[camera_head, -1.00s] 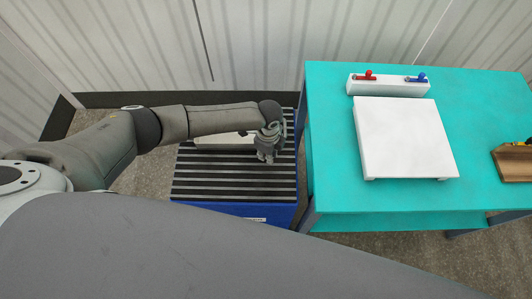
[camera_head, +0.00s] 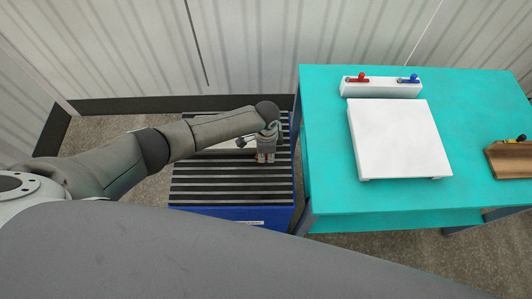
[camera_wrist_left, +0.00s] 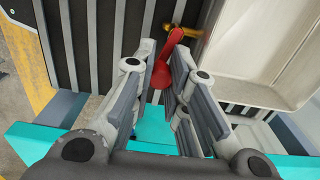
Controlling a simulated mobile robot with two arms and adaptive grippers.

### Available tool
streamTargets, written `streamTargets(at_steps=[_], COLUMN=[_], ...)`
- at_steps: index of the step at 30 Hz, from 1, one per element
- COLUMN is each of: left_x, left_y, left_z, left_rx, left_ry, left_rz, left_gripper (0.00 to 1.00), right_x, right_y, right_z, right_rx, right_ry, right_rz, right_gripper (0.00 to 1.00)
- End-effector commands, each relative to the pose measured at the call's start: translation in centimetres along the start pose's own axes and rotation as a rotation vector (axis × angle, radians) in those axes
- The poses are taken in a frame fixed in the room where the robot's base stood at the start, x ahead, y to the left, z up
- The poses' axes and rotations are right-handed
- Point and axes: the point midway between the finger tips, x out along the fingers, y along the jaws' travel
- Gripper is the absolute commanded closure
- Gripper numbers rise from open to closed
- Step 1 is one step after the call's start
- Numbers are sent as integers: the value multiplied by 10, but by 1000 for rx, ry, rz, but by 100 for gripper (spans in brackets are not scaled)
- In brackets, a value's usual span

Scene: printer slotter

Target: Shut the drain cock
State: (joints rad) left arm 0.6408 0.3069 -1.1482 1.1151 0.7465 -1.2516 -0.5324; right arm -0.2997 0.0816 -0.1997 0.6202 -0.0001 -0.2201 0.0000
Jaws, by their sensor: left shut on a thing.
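A red lever (camera_wrist_left: 163,72) with a brass-coloured fitting (camera_wrist_left: 190,32) shows in the left wrist view, and it looks like the drain cock. My left gripper (camera_wrist_left: 164,52) is shut on the red lever, which sits between its fingers. In the head view my left gripper (camera_head: 266,157) is low over the black slatted top of a blue unit (camera_head: 232,213), left of the teal table. The gripper hides most of the cock there. My right gripper is not in view.
The teal table (camera_head: 325,180) stands right of the blue unit. A pale tray (camera_wrist_left: 255,50) lies beside the cock.

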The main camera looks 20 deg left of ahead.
Motion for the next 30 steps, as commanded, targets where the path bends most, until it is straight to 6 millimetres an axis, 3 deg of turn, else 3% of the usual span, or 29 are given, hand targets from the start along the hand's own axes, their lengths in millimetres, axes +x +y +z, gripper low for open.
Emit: streamTargets(at_steps=[8, 9, 14, 30], left_x=[-1, -1, 0, 0], left_y=[-1, -1, 0, 0], left_z=[0, 0, 0, 1], left_rx=[0, 1, 1, 16], left_ry=[1, 1, 1, 0], left_rz=[-2, -2, -1, -2], left_gripper=[100, 81, 61, 61], right_x=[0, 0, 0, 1], right_y=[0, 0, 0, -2], right_z=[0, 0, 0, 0], right_rx=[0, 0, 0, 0], right_ry=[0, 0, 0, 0], right_rz=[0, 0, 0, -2], right_gripper=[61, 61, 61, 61])
